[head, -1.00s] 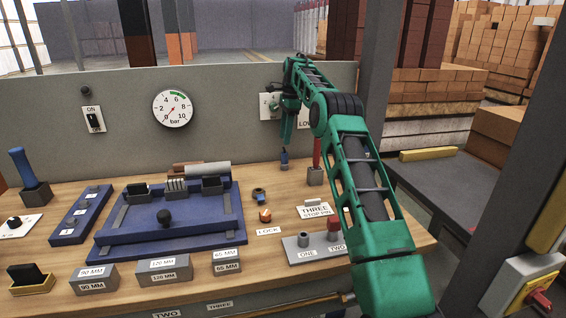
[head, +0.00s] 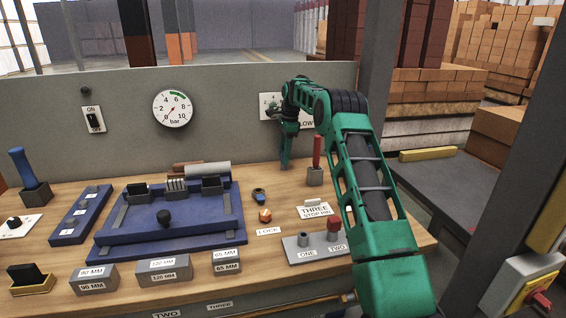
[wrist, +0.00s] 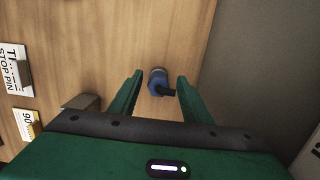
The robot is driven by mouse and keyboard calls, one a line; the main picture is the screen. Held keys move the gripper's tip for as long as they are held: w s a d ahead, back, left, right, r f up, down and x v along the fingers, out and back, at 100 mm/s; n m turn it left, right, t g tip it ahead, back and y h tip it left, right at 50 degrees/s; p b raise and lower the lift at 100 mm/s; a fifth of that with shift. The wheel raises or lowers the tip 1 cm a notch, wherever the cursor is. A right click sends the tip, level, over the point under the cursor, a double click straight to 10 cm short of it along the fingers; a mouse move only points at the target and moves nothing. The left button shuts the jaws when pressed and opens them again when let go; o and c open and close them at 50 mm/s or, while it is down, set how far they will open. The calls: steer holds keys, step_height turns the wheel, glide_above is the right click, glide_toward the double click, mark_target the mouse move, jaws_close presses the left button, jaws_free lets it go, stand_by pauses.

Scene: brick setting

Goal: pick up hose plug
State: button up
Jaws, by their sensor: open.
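The hose plug, as I take it, is a small blue fitting with a dark stem (wrist: 157,80), standing on the wooden bench near the back panel. In the wrist view it lies between the two green fingers of my gripper (wrist: 160,78), with visible gaps on both sides. My gripper is open and holds nothing. In the head view my gripper (head: 285,160) points down at the back of the bench, left of the red-handled tool. There its fingers hide the plug.
A red-handled tool in a grey block (head: 315,176) stands close to the right of my gripper. A blue ring fitting (head: 259,195) and an orange fitting (head: 265,215) lie in front. The grey back panel (head: 230,130) rises just behind.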

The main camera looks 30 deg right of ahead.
jaws_close()
steer(key=shift+r, duration=0.15)
